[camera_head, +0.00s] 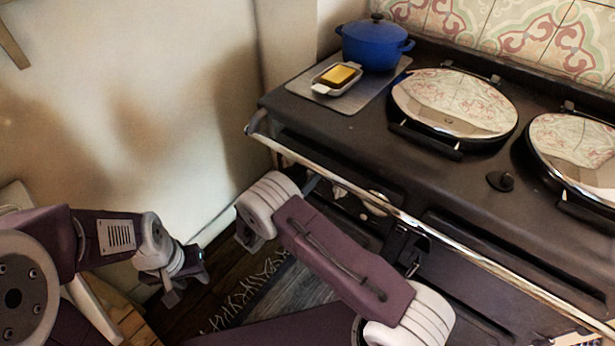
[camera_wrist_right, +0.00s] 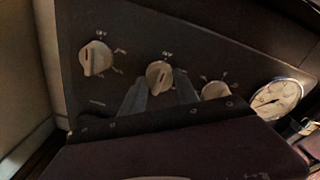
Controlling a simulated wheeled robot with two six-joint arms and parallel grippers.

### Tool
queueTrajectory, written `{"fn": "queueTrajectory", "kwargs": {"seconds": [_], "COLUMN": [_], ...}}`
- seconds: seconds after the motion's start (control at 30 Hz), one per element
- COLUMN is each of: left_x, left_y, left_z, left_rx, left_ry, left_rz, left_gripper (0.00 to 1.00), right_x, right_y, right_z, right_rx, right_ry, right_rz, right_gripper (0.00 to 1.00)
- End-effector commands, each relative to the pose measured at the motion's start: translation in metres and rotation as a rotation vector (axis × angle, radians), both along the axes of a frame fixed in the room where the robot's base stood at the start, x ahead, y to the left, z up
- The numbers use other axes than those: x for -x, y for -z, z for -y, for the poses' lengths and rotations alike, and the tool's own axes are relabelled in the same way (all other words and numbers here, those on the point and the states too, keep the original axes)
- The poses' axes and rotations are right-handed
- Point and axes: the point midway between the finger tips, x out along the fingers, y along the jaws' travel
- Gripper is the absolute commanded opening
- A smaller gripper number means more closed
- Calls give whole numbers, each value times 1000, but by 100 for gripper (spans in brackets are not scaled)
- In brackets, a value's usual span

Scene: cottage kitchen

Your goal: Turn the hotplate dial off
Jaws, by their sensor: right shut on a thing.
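In the right wrist view, a dark panel (camera_wrist_right: 90,20) carries three cream dials: a left dial (camera_wrist_right: 96,59), a middle dial (camera_wrist_right: 160,74) and a partly hidden right dial (camera_wrist_right: 215,91). The labels are too blurred to read, so I cannot tell by name which is the hotplate dial. My right gripper (camera_wrist_right: 161,84) has a finger on each side of the middle dial and is shut on it. In the head view, the right gripper is hidden behind its own wrist at the stove front. My left gripper (camera_head: 187,286) hangs empty at the left, its fingers apart, away from the stove.
The dark stove (camera_head: 450,190) has a chrome rail (camera_head: 400,215) along its front. A round gauge (camera_wrist_right: 276,99) sits right of the dials. A blue pot (camera_head: 373,47) and butter dish (camera_head: 337,78) stand on top beside two domed lids. A wall (camera_head: 140,100) bounds the left.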

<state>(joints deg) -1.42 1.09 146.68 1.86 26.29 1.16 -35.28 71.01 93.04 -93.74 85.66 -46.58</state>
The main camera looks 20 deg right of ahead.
Motion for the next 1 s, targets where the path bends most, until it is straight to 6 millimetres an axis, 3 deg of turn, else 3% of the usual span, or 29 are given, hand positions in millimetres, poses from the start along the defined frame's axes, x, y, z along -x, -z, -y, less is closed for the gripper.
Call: {"fn": "queueTrajectory", "kwargs": {"seconds": [0.7,0.73,0.8,1.0], "left_x": [0,0,0,0], "left_y": [-4,-4,-4,-5], "left_z": [0,0,0,0], "left_rx": [0,0,0,0], "left_ry": [0,0,0,0], "left_rz": [0,0,0,0], "left_gripper": [36,36,36,36], "right_x": [1,1,1,0], "right_y": [1,1,1,1], "right_z": [1,1,1,0], "right_rx": [43,43,43,42], "right_ry": [3,3,2,2], "right_rz": [-60,-60,-58,-56], "right_gripper": [0,42,58,58]}}
